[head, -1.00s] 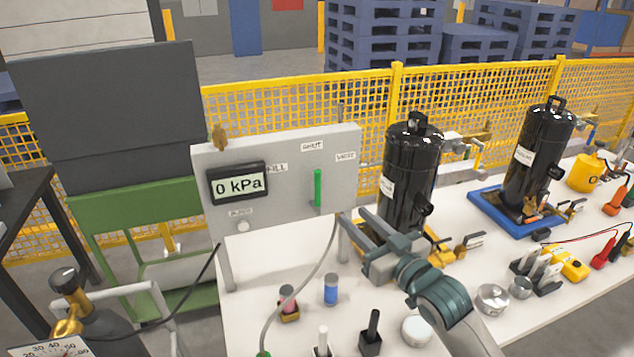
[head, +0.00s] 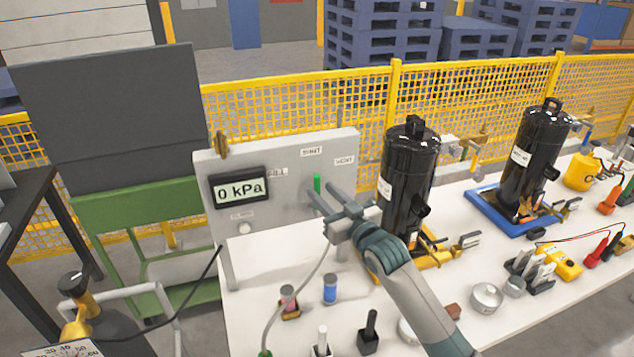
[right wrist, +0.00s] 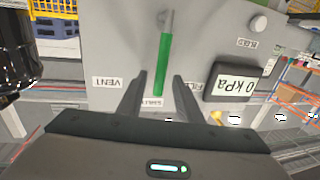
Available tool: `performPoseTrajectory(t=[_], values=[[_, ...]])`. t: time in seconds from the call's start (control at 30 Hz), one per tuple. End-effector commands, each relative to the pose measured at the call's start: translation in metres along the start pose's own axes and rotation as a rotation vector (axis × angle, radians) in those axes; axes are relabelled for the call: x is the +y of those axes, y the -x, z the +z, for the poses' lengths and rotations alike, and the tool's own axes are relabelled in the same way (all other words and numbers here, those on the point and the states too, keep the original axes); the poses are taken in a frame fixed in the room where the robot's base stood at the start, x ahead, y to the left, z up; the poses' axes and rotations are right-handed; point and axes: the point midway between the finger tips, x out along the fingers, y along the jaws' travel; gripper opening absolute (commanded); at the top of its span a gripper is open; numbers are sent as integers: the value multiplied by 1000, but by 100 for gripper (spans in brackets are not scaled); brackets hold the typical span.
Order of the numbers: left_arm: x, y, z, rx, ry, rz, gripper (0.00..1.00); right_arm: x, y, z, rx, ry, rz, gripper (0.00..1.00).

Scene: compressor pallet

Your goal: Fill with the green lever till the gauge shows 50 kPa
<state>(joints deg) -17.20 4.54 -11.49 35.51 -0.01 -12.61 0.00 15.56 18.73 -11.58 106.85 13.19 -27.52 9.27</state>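The grey panel (head: 285,213) carries the gauge (head: 240,189), which reads 0 kPa. The green lever (head: 317,184) stands upright below the SHUT label (head: 311,151); its lower part is hidden by my right gripper (head: 322,193). The FILL label (head: 277,172) is to the lever's left and the VENT label (head: 344,160) to its right. In the right wrist view, the panel is upside down, and the lever (right wrist: 163,65) points between the two spread fingers of my right gripper (right wrist: 160,88). Contact cannot be told. My left gripper is not in view.
A black tank (head: 408,175) stands close to the right of my right gripper. A second tank (head: 533,160) stands on a blue tray farther right. A grey hose crosses in front of the panel. Small pots and bottles, including a blue one (head: 330,289), stand on the white table.

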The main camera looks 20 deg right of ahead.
Motion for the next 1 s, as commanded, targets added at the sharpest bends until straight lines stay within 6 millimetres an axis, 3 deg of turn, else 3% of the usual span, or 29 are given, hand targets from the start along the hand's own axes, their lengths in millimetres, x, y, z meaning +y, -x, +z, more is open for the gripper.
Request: performPoseTrajectory(t=[0.1,0.3,0.7,0.87,1.0], values=[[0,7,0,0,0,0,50,0,-17,-2,-1,0,0,32],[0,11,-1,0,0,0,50,0,-34,-1,0,0,0,32],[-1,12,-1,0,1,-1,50,0,-38,0,0,1,-1,32],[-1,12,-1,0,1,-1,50,0,-38,0,-1,1,0,0],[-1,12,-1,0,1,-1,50,0,-38,0,-1,1,0,0]])
